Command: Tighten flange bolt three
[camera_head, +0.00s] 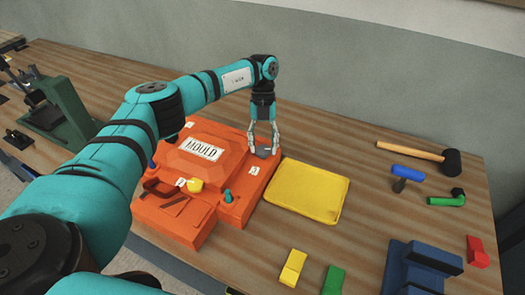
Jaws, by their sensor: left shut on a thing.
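The orange mould (209,137) lies on the wooden bench with a white plate reading MOULD on top. Small white number labels sit along its flange; their digits are too small to read surely. My left gripper (264,150) reaches down over the mould's right back corner. It is shut on a small dark grey piece (264,153), which looks like a bolt head or knob at the flange; the fingers partly hide it. A yellow knob (196,185) and a teal knob (228,196) stand on the near flange. My right gripper is not in view.
A yellow tray (300,212) lies empty right of the mould. Further right are a mallet (412,152), a blue-handled tool (407,174), a green-handled tool (446,200) and a blue rack (425,258). Yellow (293,264) and green (333,279) blocks lie near the front.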

